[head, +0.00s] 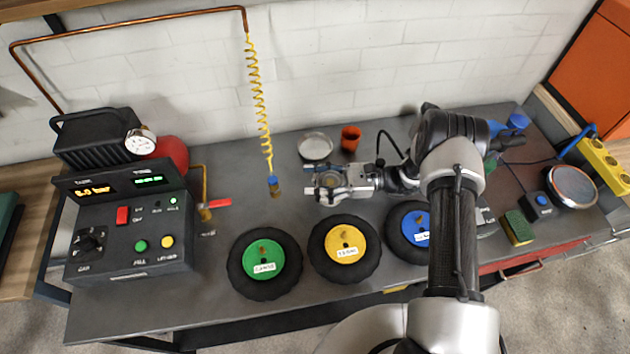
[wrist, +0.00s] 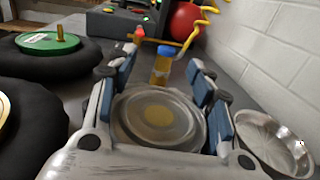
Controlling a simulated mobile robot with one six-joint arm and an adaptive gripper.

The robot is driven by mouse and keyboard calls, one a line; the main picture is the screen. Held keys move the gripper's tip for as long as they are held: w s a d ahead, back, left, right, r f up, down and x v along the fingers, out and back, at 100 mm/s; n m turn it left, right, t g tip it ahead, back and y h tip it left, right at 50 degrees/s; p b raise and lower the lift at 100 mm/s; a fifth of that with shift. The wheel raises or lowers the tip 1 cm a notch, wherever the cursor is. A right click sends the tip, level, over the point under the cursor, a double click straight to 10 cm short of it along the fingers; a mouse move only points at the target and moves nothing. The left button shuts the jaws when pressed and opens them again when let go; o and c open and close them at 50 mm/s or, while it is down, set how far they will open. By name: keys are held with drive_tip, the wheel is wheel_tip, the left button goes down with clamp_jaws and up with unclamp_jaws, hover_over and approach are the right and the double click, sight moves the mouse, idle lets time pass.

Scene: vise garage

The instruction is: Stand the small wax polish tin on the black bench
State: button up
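A small round metal tin (head: 329,180) with a yellowish centre on its lid, apparently the wax polish tin, is between the fingers of my gripper (head: 318,183). In the wrist view the tin (wrist: 158,118) fills the gap between the blue-padded fingers (wrist: 160,90), lid facing the camera. The pads appear to touch its sides, so my gripper looks shut on it. The dark bench (head: 230,215) lies below. Whether the tin's base touches the bench cannot be told.
A metal dish (head: 315,147) and an orange cup (head: 350,138) stand behind my gripper. Green (head: 264,262), yellow (head: 344,242) and blue (head: 408,224) hubbed wheels lie in front. A yellow coiled hose (head: 260,100) hangs to the left. Bare bench shows left of the gripper.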

sight(343, 181)
drive_tip(key=o, duration=0.8)
drive_tip(key=shift+r+p, duration=0.25)
drive_tip(key=shift+p, duration=0.1)
drive_tip(key=d, duration=0.5)
drive_tip(key=w+d, duration=0.1)
drive_tip(key=d, duration=0.1)
drive_tip(key=shift+d+f, duration=0.1)
drive_tip(key=shift+d, duration=0.15)
